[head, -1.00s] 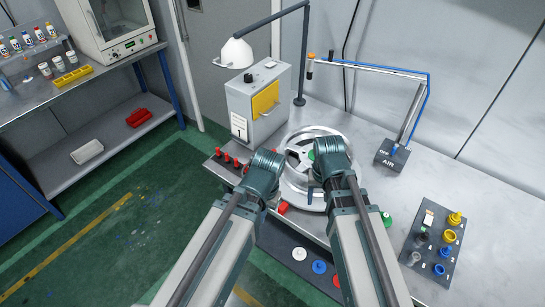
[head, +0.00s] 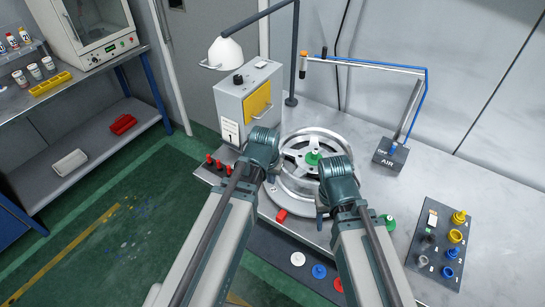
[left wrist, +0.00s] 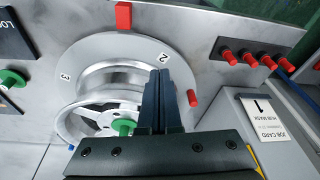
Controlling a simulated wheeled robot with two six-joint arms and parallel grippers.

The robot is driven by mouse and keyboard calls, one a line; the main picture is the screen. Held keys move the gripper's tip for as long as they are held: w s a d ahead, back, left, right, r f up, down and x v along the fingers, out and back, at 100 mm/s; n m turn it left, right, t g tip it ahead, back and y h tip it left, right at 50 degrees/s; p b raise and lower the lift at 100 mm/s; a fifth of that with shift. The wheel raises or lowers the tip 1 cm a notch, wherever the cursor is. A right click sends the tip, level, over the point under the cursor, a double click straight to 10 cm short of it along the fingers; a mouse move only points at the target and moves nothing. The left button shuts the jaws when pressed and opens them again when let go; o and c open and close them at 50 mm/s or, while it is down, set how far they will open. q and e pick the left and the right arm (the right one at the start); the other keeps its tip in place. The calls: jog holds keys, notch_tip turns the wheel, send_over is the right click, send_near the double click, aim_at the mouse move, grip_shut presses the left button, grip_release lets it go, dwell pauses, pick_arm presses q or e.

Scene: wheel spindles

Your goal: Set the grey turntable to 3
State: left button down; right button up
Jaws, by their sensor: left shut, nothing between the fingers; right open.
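The grey turntable (head: 268,205) is a round disc on the bench with a spoked silver wheel (head: 297,153) on it; a green knob (head: 313,158) is at the wheel's hub. In the left wrist view the turntable (left wrist: 98,52) bears the numbers 2 and 3. A red block (left wrist: 123,15) stands at its rim, between the two numbers; it shows in the head view too (head: 281,215). A red peg (left wrist: 193,97) stands near the rim beyond 2. My left gripper (left wrist: 166,80) is shut and empty, beside the peg. My right gripper (head: 321,207) is open at the turntable's right side.
A grey box with a yellow panel (head: 257,101) and a row of red knobs (head: 218,164) stand left of the turntable. An air-hose stand (head: 390,153) and a dark tray of coloured parts (head: 437,244) are to the right. The bench behind the wheel is mostly clear.

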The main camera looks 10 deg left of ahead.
pick_arm(q)
jog(key=w+a+r+n+t, duration=0.1)
jog(key=w+a+r+t, duration=0.1)
jog(key=w+a, duration=0.4)
jog(key=b+x, duration=0.5)
jog(key=x, duration=0.1)
jog(key=b+x, duration=0.3)
jog(key=x, duration=0.1)
jog(key=shift+s+d+f+b, duration=0.1)
jog(key=shift+s+d+b, duration=0.1)
jog(key=shift+s+b, duration=0.15)
pick_arm(e)
notch_tip(320, 180, down, 8)
jog(key=shift+w+d+f, duration=0.1)
jog(key=shift+d+f, duration=0.05)
jog(key=shift+f, duration=0.1)
pick_arm(q)
jog(key=w, duration=0.3)
jog(key=shift+w+d, duration=0.1)
jog(key=shift+w, duration=0.2)
pick_arm(e)
jog(key=shift+r, duration=0.1)
pick_arm(q)
jog(key=shift+w, duration=0.3)
jog(key=shift+w+m, duration=0.3)
jog(key=shift+w, duration=0.2)
pick_arm(e)
jog(key=shift+w+d, duration=0.1)
jog(key=shift+d, duration=0.25)
